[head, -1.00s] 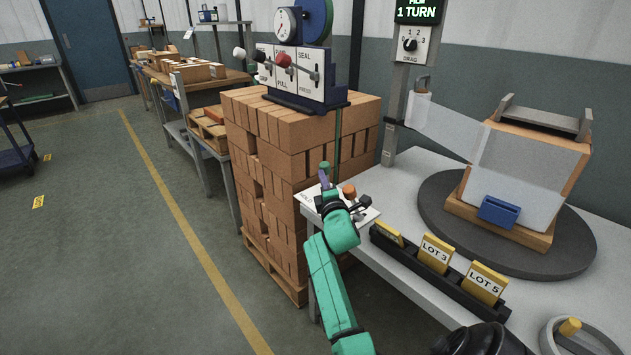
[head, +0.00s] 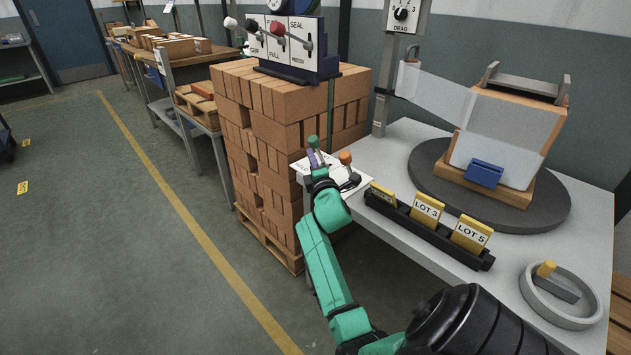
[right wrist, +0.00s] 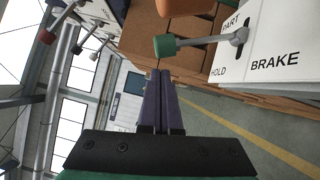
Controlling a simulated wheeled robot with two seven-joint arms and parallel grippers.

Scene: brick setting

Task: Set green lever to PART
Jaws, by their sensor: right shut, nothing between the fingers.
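The green lever's knob (head: 313,142) stands above a small white panel (head: 358,182) at the table's near left corner. In the right wrist view the green lever (right wrist: 165,46) has a grey shaft running to a pivot on the white panel, which reads HOLD, BRAKE and a partly cut PART. The shaft lies between the PART and HOLD labels; I cannot tell its exact setting. My right gripper (head: 314,158) is shut and empty, its purple fingertips (right wrist: 161,75) just below the knob, apparently apart from it. My left gripper is out of view.
An orange-knobbed lever (head: 345,157) stands close to the right of the green one. A brick stack (head: 290,130) with a lever box (head: 290,45) is behind. A black rack of LOT cards (head: 430,232) and a turntable (head: 530,205) are on the table (head: 510,265).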

